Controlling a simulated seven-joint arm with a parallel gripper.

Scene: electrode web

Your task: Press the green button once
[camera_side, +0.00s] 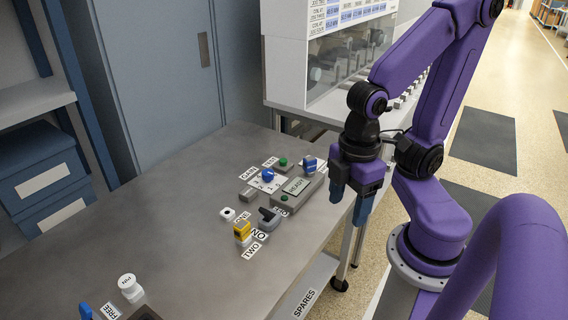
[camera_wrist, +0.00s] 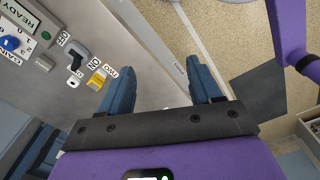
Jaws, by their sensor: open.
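A green button (camera_side: 283,161) sits on a small grey block near the back of the bench, beside a white label. A second, small green round spot (camera_side: 284,197) is on the front of the grey box with the READY display (camera_side: 296,186); I cannot tell if it is a button or a lamp. That spot also shows in the wrist view (camera_wrist: 46,35). The block with the back green button is not visible there. My gripper (camera_side: 350,200) is open and empty, pointing down, to the right of the box and apart from it, around the bench's right edge.
A blue knob (camera_side: 268,175), a blue piece (camera_side: 309,163), a dark switch (camera_side: 268,217), a yellow switch (camera_side: 242,231) and a white round button (camera_side: 227,214) crowd around the box. A white PIN piece (camera_side: 130,287) is nearer. The bench's left middle is clear. A windowed cabinet (camera_side: 345,60) stands behind.

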